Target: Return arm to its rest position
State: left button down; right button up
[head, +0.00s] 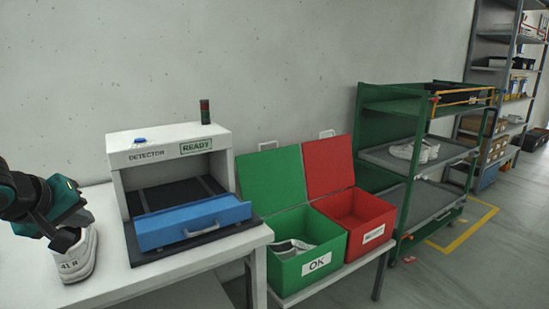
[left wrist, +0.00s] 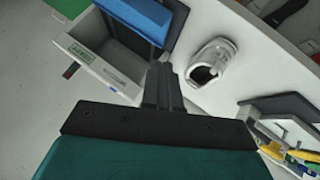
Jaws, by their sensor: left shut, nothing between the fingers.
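My left gripper (head: 66,240) is at the left edge of the head view, its teal and black body over the white table. It is shut and empty; its closed fingers (left wrist: 163,84) show in the left wrist view. A white shoe (head: 80,264) with dark marks on its heel stands on the table, partly hidden by the gripper in the head view. In the left wrist view the shoe (left wrist: 222,57) lies to the right of the fingers, apart from them. My right gripper is not in view.
The detector (head: 120,141) stands on the table with its blue flap (head: 165,231) lowered. Right of it are an open green OK box (head: 328,248) with a shoe inside and an open red box (head: 375,220). A green rack (head: 364,120) holds another shoe pair.

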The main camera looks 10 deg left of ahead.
pick_arm(q)
jog(key=s+d+f+m+h, duration=0.1)
jog(key=s+d+f+m, duration=0.2)
jog(key=f, duration=0.9)
jog(key=s+d+f+m+h, duration=0.1)
jog(key=s+d+f+m, duration=0.15)
jog(key=f, duration=0.95)
jog(key=s+d+f+m, duration=0.3)
jog(key=s+d+f, duration=0.2)
jog(key=d, duration=0.4)
jog(key=s+d+f+m+t+h, duration=0.1)
jog(key=s+d+f+m, duration=0.3)
jog(key=d, duration=0.5)
jog(key=shift+s+d+f+t, duration=0.2)
jog(key=shift+s+f+t, duration=0.1)
jog(key=shift+s+f, duration=0.4)
jog(key=shift+a+f, duration=0.1)
